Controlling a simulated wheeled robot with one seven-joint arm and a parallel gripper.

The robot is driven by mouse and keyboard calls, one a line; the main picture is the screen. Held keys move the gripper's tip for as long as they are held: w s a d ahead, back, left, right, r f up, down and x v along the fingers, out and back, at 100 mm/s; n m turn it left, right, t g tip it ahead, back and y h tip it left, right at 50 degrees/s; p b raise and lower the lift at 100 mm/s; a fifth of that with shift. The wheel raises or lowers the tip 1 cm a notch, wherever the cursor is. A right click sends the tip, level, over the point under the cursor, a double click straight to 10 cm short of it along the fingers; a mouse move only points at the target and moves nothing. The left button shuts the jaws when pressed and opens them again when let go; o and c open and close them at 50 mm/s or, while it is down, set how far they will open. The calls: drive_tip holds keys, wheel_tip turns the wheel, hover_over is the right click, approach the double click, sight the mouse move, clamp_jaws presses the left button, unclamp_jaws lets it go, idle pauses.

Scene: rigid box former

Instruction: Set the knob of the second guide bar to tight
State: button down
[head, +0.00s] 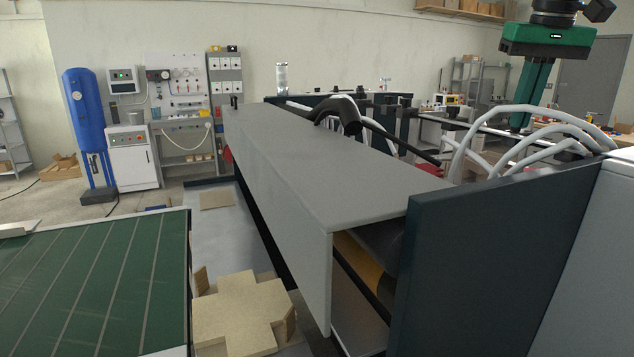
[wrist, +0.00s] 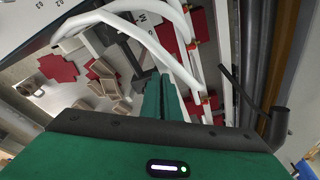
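My gripper (head: 524,122) hangs fingers-down at the upper right of the head view, above the white hoses of the machine. In the wrist view my gripper's green fingers (wrist: 165,98) lie side by side, with nothing visible between them. Pale rails (wrist: 225,45) run beside them on the right, with small red-orange fittings (wrist: 192,47) along one rail. These may belong to the guide bars, but I cannot tell which is the second bar or make out its knob setting. In the head view, hoses and the dark panel hide much of that area.
White hoses (head: 490,145) arch close below my gripper. A dark side panel (head: 490,250) and a long grey cover (head: 290,165) stand in front. Red and tan box pieces (wrist: 100,80) lie below in the wrist view. A green conveyor (head: 90,285) is at the lower left.

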drive_tip(key=shift+s+a+r, duration=0.15)
drive_tip(key=shift+a+r, duration=0.05)
drive_tip(key=shift+r, duration=0.15)
idle(0.4)
drive_tip(key=shift+w+v, duration=0.2)
drive_tip(key=shift+v, duration=0.7)
drive_tip(key=shift+w+v, duration=0.2)
drive_tip(key=shift+v, duration=0.7)
drive_tip(key=shift+w+v, duration=0.2)
drive_tip(key=shift+v, duration=0.75)
drive_tip(key=shift+d+r, duration=0.15)
drive_tip(key=shift+d+r, duration=0.2)
drive_tip(key=shift+d, duration=0.4)
drive_tip(key=shift+d+r, duration=0.2)
drive_tip(key=shift+d, duration=0.45)
